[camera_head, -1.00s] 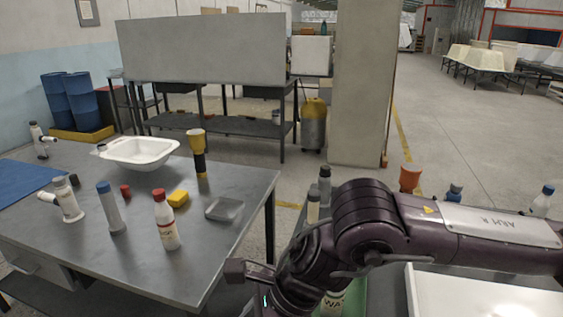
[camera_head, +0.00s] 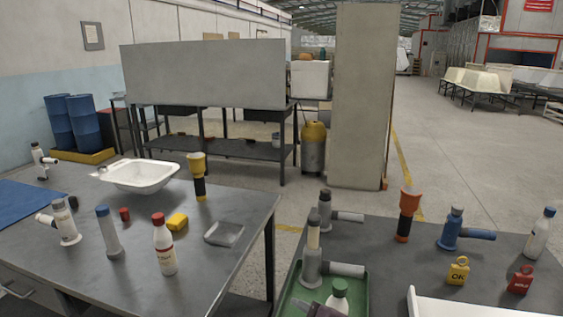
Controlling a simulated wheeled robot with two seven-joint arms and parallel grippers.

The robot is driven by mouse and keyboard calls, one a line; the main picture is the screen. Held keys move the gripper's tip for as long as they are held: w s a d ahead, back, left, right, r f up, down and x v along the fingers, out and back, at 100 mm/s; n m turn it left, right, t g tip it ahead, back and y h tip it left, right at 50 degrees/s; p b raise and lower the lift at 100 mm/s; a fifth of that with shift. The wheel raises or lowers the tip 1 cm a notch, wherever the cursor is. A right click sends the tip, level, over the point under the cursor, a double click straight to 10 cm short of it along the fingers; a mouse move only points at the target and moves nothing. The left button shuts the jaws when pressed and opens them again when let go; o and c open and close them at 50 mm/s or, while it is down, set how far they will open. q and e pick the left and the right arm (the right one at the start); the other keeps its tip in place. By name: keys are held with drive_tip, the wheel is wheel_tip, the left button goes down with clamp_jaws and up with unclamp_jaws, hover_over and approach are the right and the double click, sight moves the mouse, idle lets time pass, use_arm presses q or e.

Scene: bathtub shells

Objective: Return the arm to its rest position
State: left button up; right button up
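Only a small dark purple piece of my arm shows at the bottom edge of the head view, in front of the green tray (camera_head: 292,300). Neither of my grippers can be seen.

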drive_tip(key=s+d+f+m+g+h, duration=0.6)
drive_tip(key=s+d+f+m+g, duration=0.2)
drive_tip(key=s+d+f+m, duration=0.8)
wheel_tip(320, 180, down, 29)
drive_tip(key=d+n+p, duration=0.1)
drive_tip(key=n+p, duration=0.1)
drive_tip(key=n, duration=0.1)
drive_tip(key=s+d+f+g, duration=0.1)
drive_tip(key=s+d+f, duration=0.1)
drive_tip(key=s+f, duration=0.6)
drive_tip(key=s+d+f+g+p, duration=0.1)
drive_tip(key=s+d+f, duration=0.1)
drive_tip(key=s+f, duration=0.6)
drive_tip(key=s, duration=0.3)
drive_tip(key=shift+p, duration=0.3)
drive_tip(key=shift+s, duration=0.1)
